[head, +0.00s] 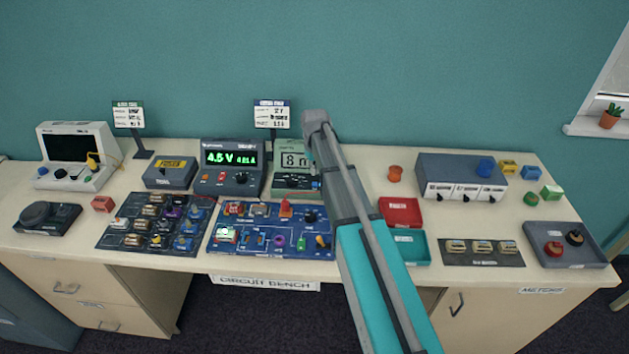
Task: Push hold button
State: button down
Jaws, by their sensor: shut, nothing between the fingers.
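A green-grey meter (283,182) stands at the back of the bench with a pale display that reads something like "8 n". Small controls sit on its face below the display, too small for me to read which is the hold button. My arm reaches up from the lower right, and its end bends down at the meter's right side. My gripper (314,172) shows only in part there, shut and empty, close to the right part of the meter's face. My arm hides the rest of it, and I cannot tell whether it touches the meter.
A dark power supply (232,165) reading 4.5 V stands left of the meter. A blue circuit board (262,246) lies in front. A red tray (402,210) and a teal tray (414,247) lie right of my arm. A sign (272,114) stands behind the meter.

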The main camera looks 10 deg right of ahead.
aim_at(315, 184)
jog(key=shift+r+p, duration=2.4)
jog(key=shift+r, duration=0.25)
jog(key=s+f+m+b, duration=0.2)
jog(key=s+m, duration=0.1)
jog(key=s, duration=2.3)
jog(key=shift+s+d+f, duration=0.15)
jog(key=shift+d, duration=0.1)
